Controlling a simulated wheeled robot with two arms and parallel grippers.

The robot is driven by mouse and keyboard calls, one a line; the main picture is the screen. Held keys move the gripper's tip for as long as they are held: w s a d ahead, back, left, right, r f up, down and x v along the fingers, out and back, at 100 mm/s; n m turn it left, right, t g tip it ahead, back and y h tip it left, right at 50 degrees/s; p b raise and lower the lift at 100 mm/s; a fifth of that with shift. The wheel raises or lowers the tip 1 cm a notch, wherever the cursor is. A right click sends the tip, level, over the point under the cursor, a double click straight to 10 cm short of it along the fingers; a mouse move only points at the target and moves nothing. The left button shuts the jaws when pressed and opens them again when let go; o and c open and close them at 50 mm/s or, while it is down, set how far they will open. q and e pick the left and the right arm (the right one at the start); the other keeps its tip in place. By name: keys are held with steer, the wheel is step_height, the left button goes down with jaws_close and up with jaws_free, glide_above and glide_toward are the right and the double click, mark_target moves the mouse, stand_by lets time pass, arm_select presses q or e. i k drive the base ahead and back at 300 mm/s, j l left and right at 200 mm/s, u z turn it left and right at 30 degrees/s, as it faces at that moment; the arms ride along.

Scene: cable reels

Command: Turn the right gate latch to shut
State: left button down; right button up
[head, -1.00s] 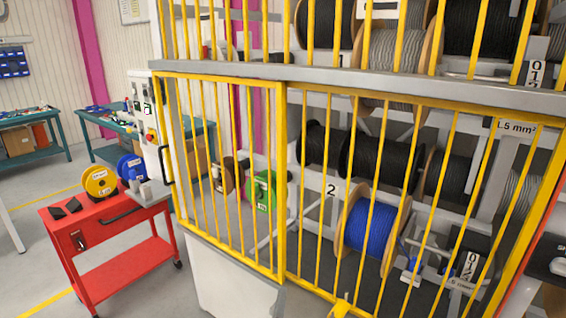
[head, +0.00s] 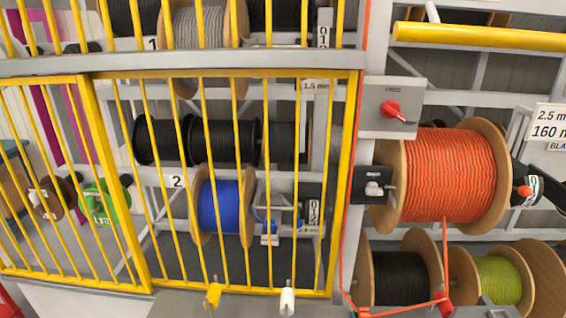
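The right yellow barred gate (head: 222,291) stands across the reel rack in the head view, its right edge close to a grey post. On that post, just right of the gate, is a black plate with a grey turn knob (head: 373,188), which looks like the latch. The knob seems to lie roughly sideways; its exact setting is too small to tell. Above it a grey box (head: 388,124) carries a red rotary handle (head: 393,111), tilted down to the right. Neither of my grippers is in view.
A yellow handle (head: 213,294) and a white handle (head: 287,300) stand at the bottom edge. An orange reel (head: 450,180) sits right of the post, with its orange cable (head: 445,250) hanging down. A yellow bar (head: 480,37) crosses the upper right. Reels stand behind the gate bars.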

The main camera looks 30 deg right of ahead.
mark_target(371, 189)
steer(key=z, duration=1.55)
